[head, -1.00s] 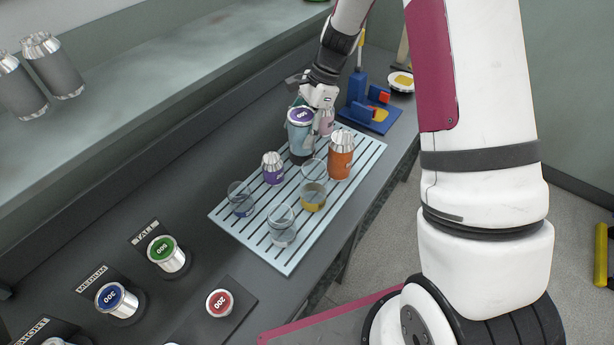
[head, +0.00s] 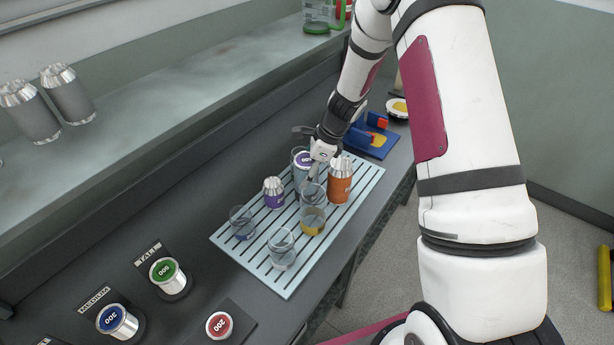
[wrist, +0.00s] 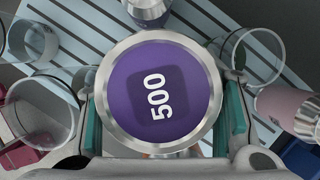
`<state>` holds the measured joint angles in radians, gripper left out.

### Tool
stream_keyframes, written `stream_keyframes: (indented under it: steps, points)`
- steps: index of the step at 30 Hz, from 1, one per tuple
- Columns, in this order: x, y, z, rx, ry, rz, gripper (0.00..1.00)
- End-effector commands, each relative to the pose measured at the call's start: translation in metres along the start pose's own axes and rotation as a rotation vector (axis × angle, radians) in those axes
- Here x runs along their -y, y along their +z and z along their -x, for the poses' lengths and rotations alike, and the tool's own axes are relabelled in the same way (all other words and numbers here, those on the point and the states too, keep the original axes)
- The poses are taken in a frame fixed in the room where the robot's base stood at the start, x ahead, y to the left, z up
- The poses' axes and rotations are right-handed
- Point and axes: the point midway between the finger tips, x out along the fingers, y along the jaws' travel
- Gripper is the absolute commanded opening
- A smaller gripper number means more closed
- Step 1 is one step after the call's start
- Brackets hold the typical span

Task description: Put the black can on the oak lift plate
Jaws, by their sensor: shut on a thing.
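My gripper (head: 316,168) is over the far half of the slatted tray. In the wrist view my gripper (wrist: 163,110) has its teal-padded fingers on either side of a silver-rimmed can with a purple top marked 500 (wrist: 155,92), and is shut on it. This can (head: 303,160) is low among the clear glasses in the head view. Its side is mostly hidden, so I cannot tell its body colour. Two dark grey cans with silver tops (head: 30,112) (head: 68,95) stand on the shelf at upper left. I cannot identify an oak lift plate.
The pale slatted tray (head: 262,268) holds an orange can (head: 340,183), a purple can (head: 273,194) and several clear glasses. Green (head: 168,275), blue (head: 118,322) and red (head: 219,325) topped cans stand at lower left. A blue fixture (head: 372,143) stands beyond the tray.

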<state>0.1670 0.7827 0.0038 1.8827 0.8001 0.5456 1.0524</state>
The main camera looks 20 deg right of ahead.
Motion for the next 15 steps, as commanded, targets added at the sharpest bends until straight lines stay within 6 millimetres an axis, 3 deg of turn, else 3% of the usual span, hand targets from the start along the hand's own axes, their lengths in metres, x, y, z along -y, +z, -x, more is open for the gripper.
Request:
stream_keyframes:
  steps: [5, 15]
  points:
    - [0.000, -0.006, -0.015, 0.001, -0.001, 0.001, 0.07]
    - [0.001, -0.007, -0.017, 0.001, -0.001, 0.002, 0.07]
